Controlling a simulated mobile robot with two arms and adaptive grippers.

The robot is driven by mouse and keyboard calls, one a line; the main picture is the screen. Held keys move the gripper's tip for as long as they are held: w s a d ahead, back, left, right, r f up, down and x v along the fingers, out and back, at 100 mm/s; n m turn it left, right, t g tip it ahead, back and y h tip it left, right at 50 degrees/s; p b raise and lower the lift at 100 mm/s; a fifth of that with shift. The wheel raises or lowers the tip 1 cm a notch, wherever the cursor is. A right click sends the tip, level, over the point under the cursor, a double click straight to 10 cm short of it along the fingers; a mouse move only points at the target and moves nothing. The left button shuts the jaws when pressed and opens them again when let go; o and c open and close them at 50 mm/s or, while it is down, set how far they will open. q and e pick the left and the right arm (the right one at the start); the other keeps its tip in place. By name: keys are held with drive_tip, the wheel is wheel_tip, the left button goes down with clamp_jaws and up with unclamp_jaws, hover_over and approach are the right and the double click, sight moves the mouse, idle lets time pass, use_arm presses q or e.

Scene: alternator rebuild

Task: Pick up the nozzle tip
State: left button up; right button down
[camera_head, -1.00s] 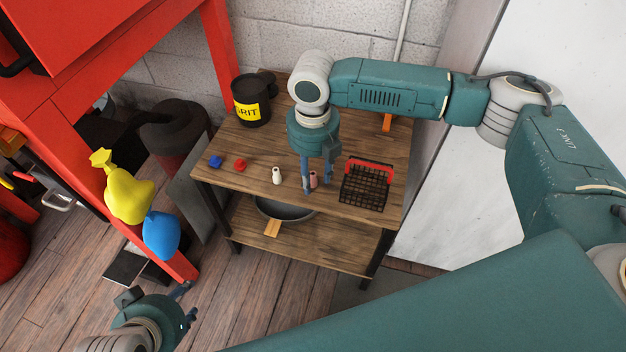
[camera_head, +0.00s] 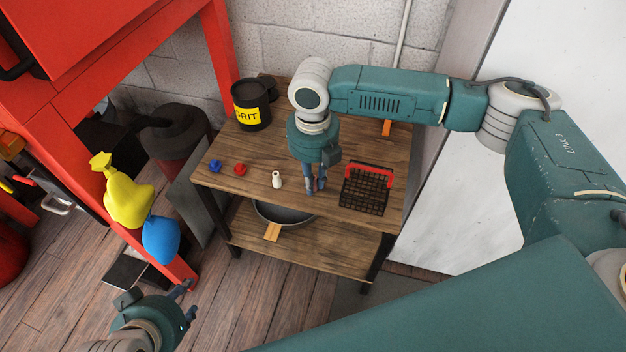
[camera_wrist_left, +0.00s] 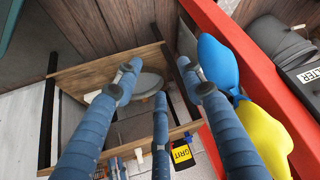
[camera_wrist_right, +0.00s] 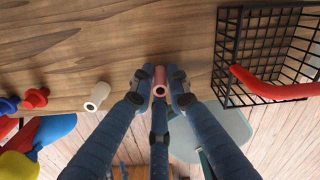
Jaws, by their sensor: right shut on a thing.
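The small pink hollow nozzle tip (camera_wrist_right: 160,82) stands between the fingers of my right gripper (camera_wrist_right: 161,90) in the right wrist view. The fingers are closed on it from both sides, near the front edge of the wooden table top. In the head view my right gripper (camera_head: 315,187) points down and its fingers mostly hide the nozzle tip. A similar cream hollow piece (camera_head: 277,179) stands to its left; it also shows in the right wrist view (camera_wrist_right: 97,96). My left gripper (camera_head: 187,303) is open and empty, low at the left, away from the table.
A black wire basket (camera_head: 364,190) with a red handle stands just right of my right gripper. Blue (camera_head: 215,166) and red (camera_head: 240,169) knobs lie at the left. A black grit bucket (camera_head: 251,105) stands behind. A dark pan (camera_head: 283,214) sits on the lower shelf.

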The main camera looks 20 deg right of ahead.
wheel_tip(320, 180, up, 4)
drive_tip(key=shift+f+p, duration=0.15)
drive_tip(key=shift+p, duration=0.5)
wheel_tip(320, 180, up, 3)
drive_tip(key=shift+w+f+p, duration=0.1)
drive_tip(key=shift+p, duration=0.35)
use_arm(q)
drive_tip(key=s+a+g+p, duration=0.1)
drive_tip(key=s+a+g, duration=0.15)
drive_tip(key=s, duration=0.45)
drive_tip(key=shift+f+g+p, duration=0.75)
drive_tip(key=shift+f+p, duration=1.8)
drive_tip(key=shift+f, duration=6.15)
drive_tip(key=s+f+p, duration=0.3)
drive_tip(key=s+f, duration=0.3)
drive_tip(key=f, duration=0.3)
drive_tip(key=shift+a+g+y, duration=0.2)
drive_tip(key=shift+g+y, duration=0.1)
drive_tip(key=shift+y, duration=0.1)
use_arm(e)
wheel_tip(320, 180, up, 17)
drive_tip(key=shift+r, duration=0.2)
